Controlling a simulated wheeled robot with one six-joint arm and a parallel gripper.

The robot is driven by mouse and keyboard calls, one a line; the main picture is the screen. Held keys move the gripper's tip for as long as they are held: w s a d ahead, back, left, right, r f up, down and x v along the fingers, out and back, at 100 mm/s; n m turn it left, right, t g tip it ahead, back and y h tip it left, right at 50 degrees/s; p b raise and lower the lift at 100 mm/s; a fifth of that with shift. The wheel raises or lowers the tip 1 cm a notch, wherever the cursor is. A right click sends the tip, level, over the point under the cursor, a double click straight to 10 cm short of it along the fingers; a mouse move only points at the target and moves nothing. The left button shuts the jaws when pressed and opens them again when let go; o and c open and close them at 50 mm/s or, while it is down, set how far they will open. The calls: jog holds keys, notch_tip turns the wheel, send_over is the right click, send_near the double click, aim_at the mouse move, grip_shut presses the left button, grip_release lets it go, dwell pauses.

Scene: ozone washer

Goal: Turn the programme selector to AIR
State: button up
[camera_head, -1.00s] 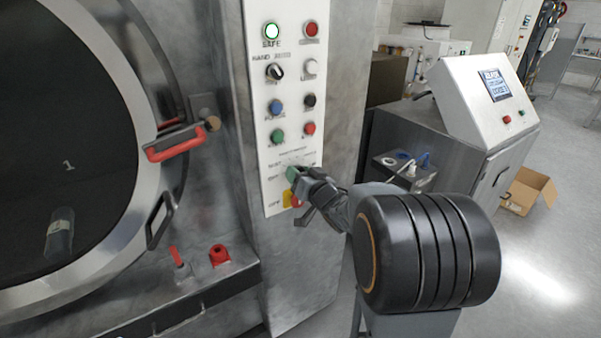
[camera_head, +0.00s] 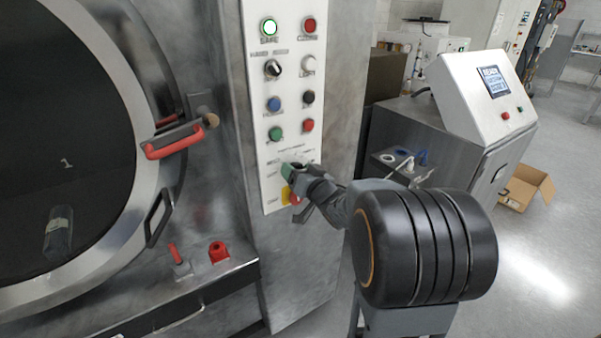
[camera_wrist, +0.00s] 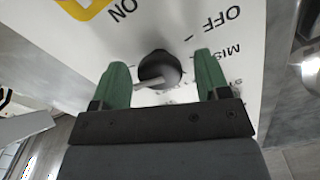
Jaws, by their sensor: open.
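The programme selector (camera_wrist: 160,68) is a round black knob with a pale pointer line, on the white control panel (camera_wrist: 165,20). In the wrist view it sits between the two green fingertips of my gripper (camera_wrist: 161,66), with a gap on each side. The pale line points to the lower left in this view. In the head view my gripper (camera_head: 293,172) is at the lower panel and largely covers the selector.
Buttons and a smaller hand selector (camera_head: 273,69) sit higher on the panel. A yellow-backed red button (camera_head: 295,197) is just below my gripper. The round chamber door with its red handle (camera_head: 174,141) is to the left. A console (camera_head: 477,90) stands to the right.

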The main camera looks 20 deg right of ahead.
jog(key=s+d+b, duration=0.1)
jog(key=s+b, duration=0.4)
jog(key=s, duration=0.8)
jog(key=shift+s+d+b, duration=0.25)
jog(key=shift+s+b, duration=0.15)
